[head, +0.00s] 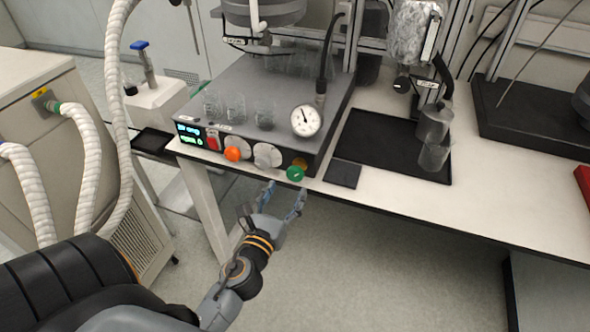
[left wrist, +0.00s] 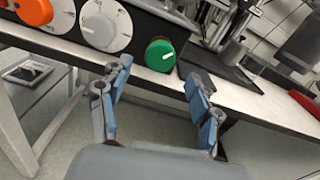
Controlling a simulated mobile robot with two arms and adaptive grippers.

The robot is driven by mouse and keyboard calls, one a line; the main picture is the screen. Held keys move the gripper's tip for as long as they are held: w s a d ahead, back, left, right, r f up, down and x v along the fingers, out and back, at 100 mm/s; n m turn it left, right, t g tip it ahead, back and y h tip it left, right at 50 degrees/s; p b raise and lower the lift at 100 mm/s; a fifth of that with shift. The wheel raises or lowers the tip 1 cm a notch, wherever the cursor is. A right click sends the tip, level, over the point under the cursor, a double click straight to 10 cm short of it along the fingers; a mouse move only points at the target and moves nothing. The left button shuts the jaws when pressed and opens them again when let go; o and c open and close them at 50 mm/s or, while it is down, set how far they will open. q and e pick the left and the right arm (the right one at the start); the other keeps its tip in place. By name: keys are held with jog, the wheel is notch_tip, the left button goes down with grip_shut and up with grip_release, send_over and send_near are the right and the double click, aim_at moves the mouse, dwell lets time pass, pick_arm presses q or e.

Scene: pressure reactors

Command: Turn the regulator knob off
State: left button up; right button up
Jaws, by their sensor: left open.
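The reactor unit's front panel carries an orange knob (head: 232,154), a grey-white knob (head: 267,156) and a green knob (head: 295,173). I cannot tell from labels which one is the regulator knob. In the left wrist view the green knob (left wrist: 160,54) has a white pointer line, and the grey-white knob (left wrist: 98,31) is to its left. My left gripper (head: 287,188) is open and empty, just below and in front of the green knob. In the left wrist view my left gripper (left wrist: 158,76) has its blue-padded fingers spread, with the green knob beyond the gap between them. My right gripper is out of view.
A round pressure gauge (head: 306,120) stands above the knobs, and several glass beakers sit on the unit's top. A dark flat pad (head: 342,174) and a black tray (head: 372,145) lie on the bench to the right. The space below the bench edge is open.

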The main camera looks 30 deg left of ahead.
aim_at(294, 177)
pick_arm(q)
jog(key=p+x, duration=0.1)
jog(key=x, duration=0.5)
jog(key=shift+w+a, duration=0.1)
jog(key=shift+w, duration=0.1)
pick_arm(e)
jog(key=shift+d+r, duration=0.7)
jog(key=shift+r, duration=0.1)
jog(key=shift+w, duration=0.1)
pick_arm(q)
jog(key=c, duration=1.2)
jog(key=shift+o, duration=0.2)
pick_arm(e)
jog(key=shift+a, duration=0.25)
